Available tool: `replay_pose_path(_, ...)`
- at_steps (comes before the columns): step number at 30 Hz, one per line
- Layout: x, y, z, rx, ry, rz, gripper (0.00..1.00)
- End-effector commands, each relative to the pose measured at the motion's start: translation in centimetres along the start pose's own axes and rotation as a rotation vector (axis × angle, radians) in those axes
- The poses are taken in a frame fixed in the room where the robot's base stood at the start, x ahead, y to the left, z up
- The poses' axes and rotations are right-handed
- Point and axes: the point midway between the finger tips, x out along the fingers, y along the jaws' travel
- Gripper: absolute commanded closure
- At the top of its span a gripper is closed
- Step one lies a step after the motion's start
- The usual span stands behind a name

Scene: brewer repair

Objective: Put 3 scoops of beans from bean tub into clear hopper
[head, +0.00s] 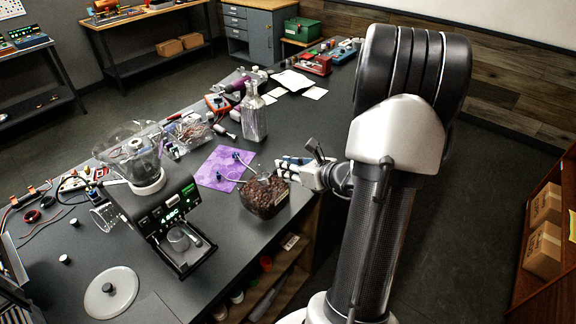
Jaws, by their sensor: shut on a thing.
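The bean tub (262,203) is a clear container full of dark brown beans near the bench's front edge. The clear hopper (118,142) sits on top of the black brewer (165,215) at left. No pile of beans shows clearly in it. My gripper (284,172) is at the bean tub's upper right rim. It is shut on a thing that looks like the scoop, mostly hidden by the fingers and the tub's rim. I cannot tell whether the scoop holds beans.
A purple mat (222,168) with small tools lies behind the tub. A round lid (110,293) with a dark knob lies at the front left. Cables, parts and papers crowd the back of the bench.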

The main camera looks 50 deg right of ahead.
Motion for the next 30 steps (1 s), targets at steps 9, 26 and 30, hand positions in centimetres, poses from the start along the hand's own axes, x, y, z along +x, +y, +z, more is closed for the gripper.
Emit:
replay_pose_path(9, 1.3, -0.2, -2.1, 0.000, 0.000, 0.001, 1.00)
replay_pose_path(26, 3.6, -0.6, -5.3, 0.000, 0.000, 0.001, 1.00)
replay_pose_path(30, 4.1, -0.7, -6.1, 0.000, 0.000, 0.001, 1.00)
